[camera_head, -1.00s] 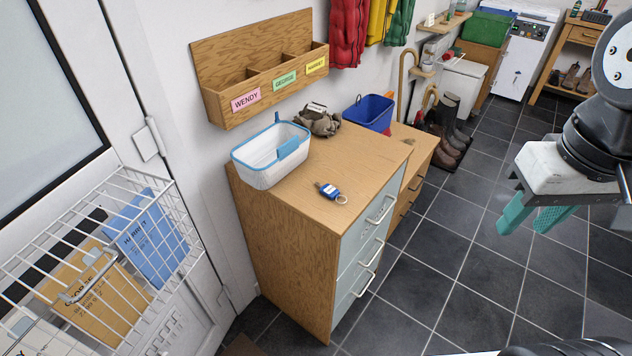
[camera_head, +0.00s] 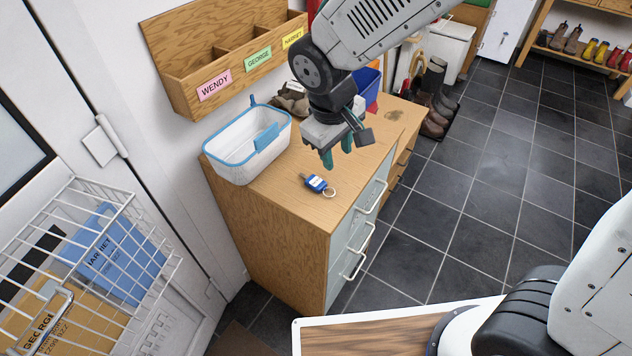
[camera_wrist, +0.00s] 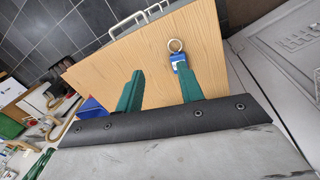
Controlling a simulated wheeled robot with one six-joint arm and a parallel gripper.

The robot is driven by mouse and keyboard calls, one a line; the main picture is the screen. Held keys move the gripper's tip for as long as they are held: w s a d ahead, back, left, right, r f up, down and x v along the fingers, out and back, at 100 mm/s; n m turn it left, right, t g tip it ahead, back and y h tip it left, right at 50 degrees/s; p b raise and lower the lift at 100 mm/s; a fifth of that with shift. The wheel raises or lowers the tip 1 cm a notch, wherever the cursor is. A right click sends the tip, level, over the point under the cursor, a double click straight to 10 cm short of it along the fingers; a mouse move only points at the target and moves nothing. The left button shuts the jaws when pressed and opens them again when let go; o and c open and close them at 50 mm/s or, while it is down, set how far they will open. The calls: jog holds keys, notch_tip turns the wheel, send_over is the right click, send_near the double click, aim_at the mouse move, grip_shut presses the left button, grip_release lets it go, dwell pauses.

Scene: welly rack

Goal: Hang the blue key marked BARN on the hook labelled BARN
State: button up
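The blue key (camera_head: 316,184) lies on the wooden top of the cabinet, its metal ring towards the front edge. Any marking on its tag is too small to read. It also shows in the wrist view (camera_wrist: 178,60), partly behind one green finger. My gripper (camera_head: 338,156) is above the cabinet top, a little above and to the right of the key in the head view, pointing down. Its two green fingers are apart with nothing between them, as the wrist view (camera_wrist: 160,82) shows. No hook labelled BARN is in view.
A white and blue basket (camera_head: 245,145) stands left of the key on the cabinet (camera_head: 270,240). Gloves (camera_head: 290,100) and a blue bin (camera_head: 367,85) are behind. A wall rack (camera_head: 200,75) with name labels hangs above. A wire basket (camera_head: 100,225) is on the door at left.

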aim_at(326, 191)
jog(key=shift+n, duration=0.5)
jog(key=f, duration=0.3)
jog(key=a+f, duration=0.1)
jog(key=f, duration=0.3)
jog(key=w+a+f, duration=0.1)
jog(key=f, duration=0.2)
jog(key=shift+f, duration=0.4)
jog(key=c, duration=0.6)
